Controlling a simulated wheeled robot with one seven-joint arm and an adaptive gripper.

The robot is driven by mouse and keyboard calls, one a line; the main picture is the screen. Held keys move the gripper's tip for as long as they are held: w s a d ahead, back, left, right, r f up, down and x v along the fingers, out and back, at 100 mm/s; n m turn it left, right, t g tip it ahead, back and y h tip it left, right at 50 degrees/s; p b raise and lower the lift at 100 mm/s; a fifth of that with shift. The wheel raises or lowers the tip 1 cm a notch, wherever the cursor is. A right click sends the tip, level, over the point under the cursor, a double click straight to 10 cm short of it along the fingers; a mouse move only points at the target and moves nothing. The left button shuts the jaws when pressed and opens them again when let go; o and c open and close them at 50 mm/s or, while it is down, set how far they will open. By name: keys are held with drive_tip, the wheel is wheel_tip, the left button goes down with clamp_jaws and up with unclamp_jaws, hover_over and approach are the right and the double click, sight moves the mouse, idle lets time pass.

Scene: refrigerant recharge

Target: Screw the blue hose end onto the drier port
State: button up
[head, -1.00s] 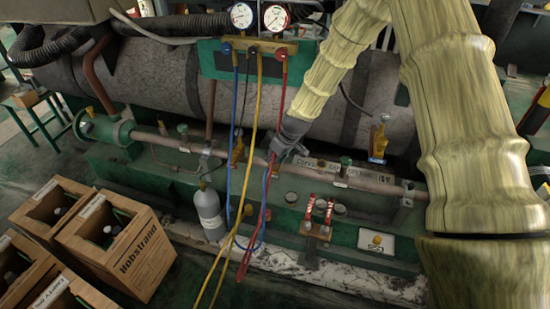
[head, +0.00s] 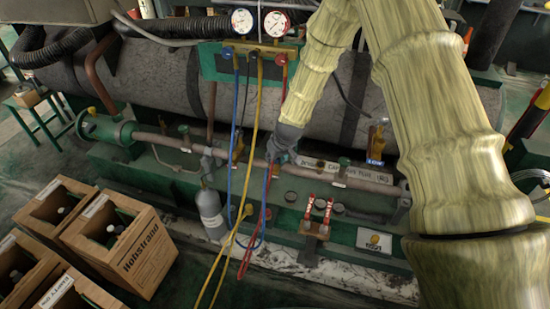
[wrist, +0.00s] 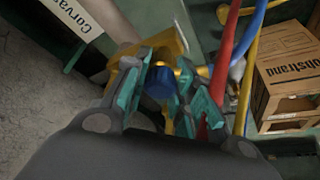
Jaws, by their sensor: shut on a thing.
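My gripper (head: 278,157) is at the pipe below the manifold gauges, left of a white label on the pipe. In the wrist view its teal-padded fingers (wrist: 160,92) are closed around a small blue piece, which looks like the blue hose end (wrist: 159,82). A yellow-brass fitting (wrist: 170,42) lies just beyond the fingertips; whether the blue piece touches it is unclear. The blue hose (head: 236,100) hangs from the manifold, loops low and rises toward my gripper. I cannot tell for certain which fitting is the drier port; fingers hide the contact.
Yellow (head: 259,100) and red (head: 284,80) hoses hang close beside my gripper. A grey bottle (head: 210,208) stands lower left. Red-handled valves (head: 327,212) are lower right. Wooden crates (head: 140,255) stand on the floor at left. A brass valve with a blue tag (head: 377,138) is to the right.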

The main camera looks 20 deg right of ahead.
drive_tip(key=shift+p, duration=0.3)
drive_tip(key=shift+m+h+p, duration=0.4)
drive_tip(key=shift+m+p, duration=0.05)
drive_tip(key=shift+m, duration=0.35)
drive_tip(key=shift+m+h+p, duration=0.3)
drive_tip(key=shift+m+p, duration=0.35)
drive_tip(key=shift+m, duration=0.35)
drive_tip(key=shift+a+m+h+p, duration=0.1)
drive_tip(key=shift+m+h+p, duration=0.4)
drive_tip(key=shift+m+p, duration=0.85)
drive_tip(key=shift+s+f+m+g+h+p, duration=0.1)
drive_tip(key=shift+m+g+h+p, duration=0.25)
drive_tip(key=shift+m+p, duration=0.9)
drive_tip(key=shift+s+f+m+g+h+p, duration=0.1)
drive_tip(key=shift+m+g+h+p, duration=0.25)
drive_tip(key=shift+m+p, duration=0.9)
drive_tip(key=shift+n, duration=0.25)
drive_tip(key=o, duration=1.1)
drive_tip(key=shift+w, duration=0.15)
